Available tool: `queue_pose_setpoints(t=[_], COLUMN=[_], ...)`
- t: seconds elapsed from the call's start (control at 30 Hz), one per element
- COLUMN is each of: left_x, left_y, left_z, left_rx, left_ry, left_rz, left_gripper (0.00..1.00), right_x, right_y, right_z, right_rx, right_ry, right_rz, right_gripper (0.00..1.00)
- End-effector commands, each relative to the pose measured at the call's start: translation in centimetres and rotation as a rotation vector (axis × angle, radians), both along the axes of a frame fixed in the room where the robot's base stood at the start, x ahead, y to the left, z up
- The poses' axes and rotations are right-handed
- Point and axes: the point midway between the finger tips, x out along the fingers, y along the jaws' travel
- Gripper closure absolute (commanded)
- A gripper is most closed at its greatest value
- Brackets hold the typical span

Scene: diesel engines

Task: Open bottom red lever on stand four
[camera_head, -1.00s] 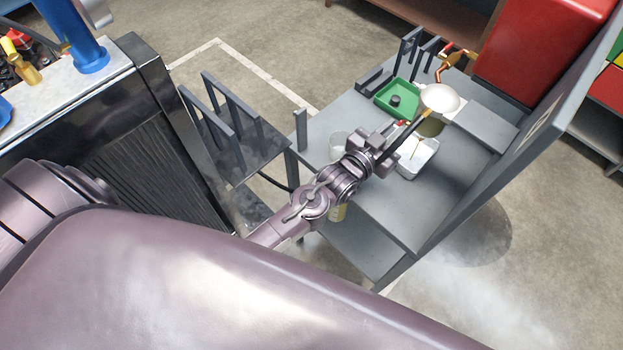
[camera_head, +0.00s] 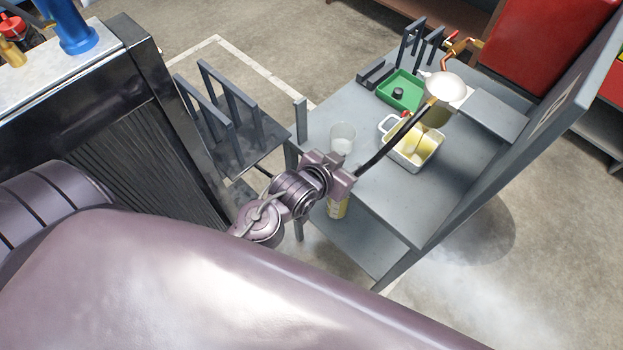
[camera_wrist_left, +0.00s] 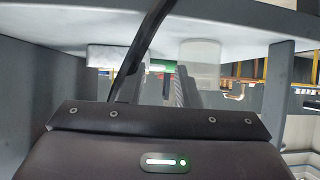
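Small red levers show on the grey stand: one (camera_head: 451,36) on the copper-coloured fitting at the back, and a small red part (camera_head: 405,113) beside the white tray. I cannot tell which is the bottom lever of stand four. My left gripper (camera_head: 342,172) is at the stand's near left edge, below and left of the tray, apart from both red parts. A black rod (camera_head: 392,138) runs between the gripper area and the white bowl; whether it is held is unclear. It also crosses the left wrist view (camera_wrist_left: 140,55). The finger gap is not clear. My right gripper is out of view.
The white tray (camera_head: 432,160) holds yellow material. A clear cup (camera_head: 343,135), a green tray (camera_head: 398,90) and a white bowl (camera_head: 447,84) are on or over the stand. A tall grey panel (camera_head: 500,160) bounds the right. The near tabletop (camera_head: 400,208) is clear.

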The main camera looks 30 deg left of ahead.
Motion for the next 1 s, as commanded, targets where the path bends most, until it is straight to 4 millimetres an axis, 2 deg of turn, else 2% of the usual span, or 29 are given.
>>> queue_pose_setpoints(t=[0.2,0.37,0.7,1.0], left_x=[-3.0,-4.8,-6.7,-7.4], left_y=[2.1,3.2,4.2,4.5], left_z=[-1.8,-4.4,-10.1,-12.0], left_rx=[0.058,0.09,0.123,0.132], left_ry=[0.216,0.341,0.478,0.515], left_rz=[0.027,0.04,0.05,0.052], left_gripper=[0.71,0.71,0.71,0.71], right_x=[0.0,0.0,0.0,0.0], right_y=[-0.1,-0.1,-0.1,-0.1], right_z=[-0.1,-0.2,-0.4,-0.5], right_rx=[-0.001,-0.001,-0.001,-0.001], right_ry=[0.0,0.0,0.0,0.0], right_rz=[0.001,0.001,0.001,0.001], right_gripper=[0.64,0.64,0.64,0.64])
